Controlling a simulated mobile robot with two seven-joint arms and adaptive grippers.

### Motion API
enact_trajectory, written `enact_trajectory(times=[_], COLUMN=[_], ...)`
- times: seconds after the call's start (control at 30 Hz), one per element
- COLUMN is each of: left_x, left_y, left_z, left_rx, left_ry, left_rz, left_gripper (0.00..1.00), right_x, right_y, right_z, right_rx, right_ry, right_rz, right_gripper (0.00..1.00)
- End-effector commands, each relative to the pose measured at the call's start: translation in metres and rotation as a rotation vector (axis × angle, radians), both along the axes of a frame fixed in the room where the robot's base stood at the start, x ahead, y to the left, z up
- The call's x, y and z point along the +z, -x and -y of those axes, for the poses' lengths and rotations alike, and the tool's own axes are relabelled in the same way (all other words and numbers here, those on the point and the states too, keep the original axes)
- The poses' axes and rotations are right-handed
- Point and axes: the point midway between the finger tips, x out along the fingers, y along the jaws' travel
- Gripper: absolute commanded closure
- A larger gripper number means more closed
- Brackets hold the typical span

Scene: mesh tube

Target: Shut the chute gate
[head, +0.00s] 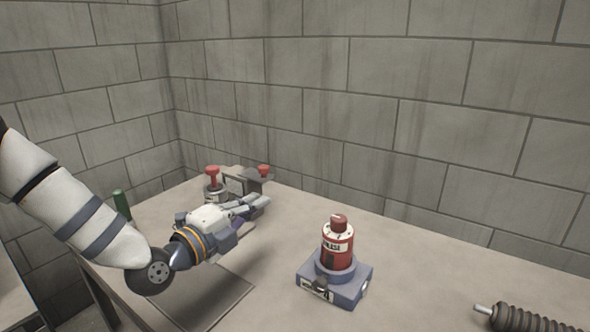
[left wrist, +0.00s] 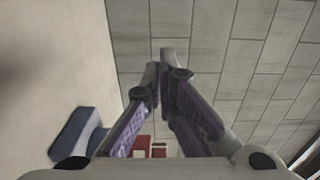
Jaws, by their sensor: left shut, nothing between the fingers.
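No part is clearly marked as the chute gate. A small grey metal fixture (head: 236,184) stands at the back left of the table, with a red knob (head: 212,173) on its left and a second red knob (head: 264,170) on its right. My left gripper (head: 264,201) reaches in front of it and hides its lower part. Whether they touch, I cannot tell. The left fingers are shut and empty; they also show together in the left wrist view (left wrist: 166,75). My right gripper is in neither view.
A red canister (head: 338,247) stands on a blue-grey block (head: 350,292) to the right of my left gripper. A dark ribbed cylinder (head: 525,319) lies at the lower right. A green cylinder (head: 122,203) is at the left. Block walls close the back; the table between canister and ribbed cylinder is clear.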

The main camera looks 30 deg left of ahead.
Motion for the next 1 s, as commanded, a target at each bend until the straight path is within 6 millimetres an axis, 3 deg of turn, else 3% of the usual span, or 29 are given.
enact_trajectory(times=[0.17, 0.4, 0.53, 0.7, 1.0], left_x=[-0.002, -0.006, -0.012, -0.005, -0.002], left_y=[-0.02, -0.073, -0.101, -0.109, -0.112], left_z=[0.001, 0.007, 0.009, -0.018, -0.028], left_rx=[0.0, 0.0, 0.001, 0.004, 0.0], left_ry=[-0.001, 0.0, 0.003, 0.003, 0.002], left_rz=[-0.002, -0.009, -0.014, -0.005, -0.002], left_gripper=[1.0, 1.0, 1.0, 1.0, 1.0], right_x=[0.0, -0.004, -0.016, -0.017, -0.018], right_y=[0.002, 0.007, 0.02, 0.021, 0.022], right_z=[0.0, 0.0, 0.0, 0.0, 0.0], right_rx=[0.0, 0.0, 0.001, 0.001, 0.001], right_ry=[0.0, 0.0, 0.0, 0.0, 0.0], right_rz=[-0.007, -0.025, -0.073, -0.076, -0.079], right_gripper=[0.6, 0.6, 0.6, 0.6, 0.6])
